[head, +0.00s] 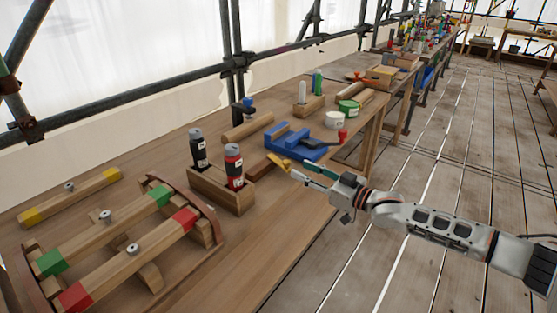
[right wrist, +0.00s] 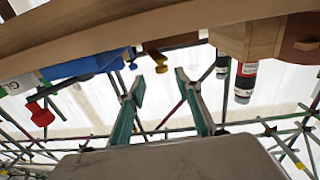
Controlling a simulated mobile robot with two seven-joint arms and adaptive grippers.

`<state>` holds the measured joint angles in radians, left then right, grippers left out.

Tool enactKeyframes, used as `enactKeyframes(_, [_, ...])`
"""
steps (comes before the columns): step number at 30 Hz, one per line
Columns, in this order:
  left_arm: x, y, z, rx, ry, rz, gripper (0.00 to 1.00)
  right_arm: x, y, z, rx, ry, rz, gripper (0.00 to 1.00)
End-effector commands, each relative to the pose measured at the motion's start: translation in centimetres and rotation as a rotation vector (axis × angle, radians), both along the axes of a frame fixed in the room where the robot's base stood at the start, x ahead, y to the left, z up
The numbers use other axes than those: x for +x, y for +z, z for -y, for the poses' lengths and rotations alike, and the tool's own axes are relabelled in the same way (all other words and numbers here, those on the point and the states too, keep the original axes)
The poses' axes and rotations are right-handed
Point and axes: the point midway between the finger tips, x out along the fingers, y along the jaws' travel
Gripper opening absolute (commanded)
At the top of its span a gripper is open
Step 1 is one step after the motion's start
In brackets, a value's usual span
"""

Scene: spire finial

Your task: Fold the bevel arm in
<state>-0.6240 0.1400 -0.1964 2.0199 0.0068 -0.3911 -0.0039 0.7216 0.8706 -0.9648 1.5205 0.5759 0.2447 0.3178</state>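A brass-yellow piece, which looks like the bevel arm (head: 281,162), sticks out at the bench's front edge beside a dark wooden piece (head: 264,171), perhaps its stock. In the right wrist view the bevel arm (right wrist: 155,54) shows upside down, beyond and between the fingertips. My right gripper (head: 302,174) has teal fingers and comes in from the right, close to the bevel arm. In the right wrist view its fingers (right wrist: 160,84) are spread with nothing between them. I cannot tell whether a finger touches the brass. My left gripper is not in view.
A frame with red- and green-ended bars (head: 120,250) fills the near left. The floor to the right is clear.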

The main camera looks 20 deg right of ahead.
Motion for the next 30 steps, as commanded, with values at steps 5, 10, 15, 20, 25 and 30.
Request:
enactKeyframes(5, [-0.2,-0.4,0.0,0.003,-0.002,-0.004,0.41,1.9,0.0,-1.5,0.003,0.002,0.002,0.34])
enactKeyframes(10, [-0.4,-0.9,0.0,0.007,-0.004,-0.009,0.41,4.1,-0.1,-3.0,0.000,0.001,0.001,0.34])
enactKeyframes(15, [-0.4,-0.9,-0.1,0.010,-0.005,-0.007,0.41,5.6,-0.1,-4.0,-0.001,0.001,0.001,0.34])
enactKeyframes(20, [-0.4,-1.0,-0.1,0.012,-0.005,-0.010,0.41,6.1,0.0,-4.3,-0.001,0.001,0.002,0.34])
enactKeyframes(25, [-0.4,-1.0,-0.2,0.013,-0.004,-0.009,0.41,6.1,0.1,-4.3,-0.001,0.001,0.002,0.34])
enactKeyframes(30, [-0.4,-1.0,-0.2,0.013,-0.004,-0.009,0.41,6.1,0.0,-4.3,-0.001,0.001,0.002,0.03])
